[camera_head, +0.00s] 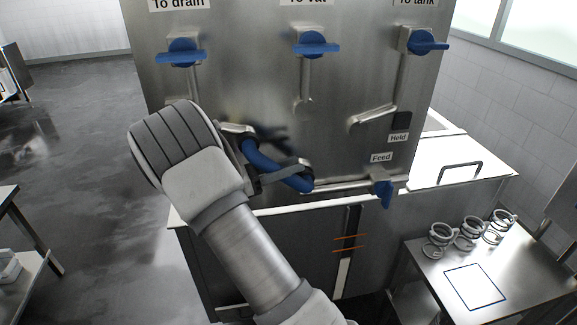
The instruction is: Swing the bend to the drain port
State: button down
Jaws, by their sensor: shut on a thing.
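The blue bend (262,164) is a curved tube low on the steel panel (255,85). Its lower right end is at the feed pipe (345,185), left of the "Feed" label. Its upper left end is close to a short metal pipe stub (236,128), which may be the drain port; whether they touch I cannot tell. The pipe under the "To drain" valve (182,52) runs down behind my arm, which hides its lower part. My gripper (280,176) is shut on the bend, with its fingers across the lower half.
The "To vat" valve (312,43) and "To tank" valve (423,41) have blue handles and pipes below. A blue feed valve (383,192) projects at right. Several clamp rings (467,233) stand on a side table (530,270).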

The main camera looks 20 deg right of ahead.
jog(key=shift+a+f+h, duration=0.15)
jog(key=shift+f+h, duration=0.05)
jog(key=shift+h, duration=0.1)
jog(key=c, duration=0.5)
grip_release()
jog(key=w+a+f+b, duration=0.1)
jog(key=a+f+b, duration=0.2)
jog(key=a, duration=1.4)
jog(key=shift+w, duration=0.25)
jog(key=shift+a, duration=0.15)
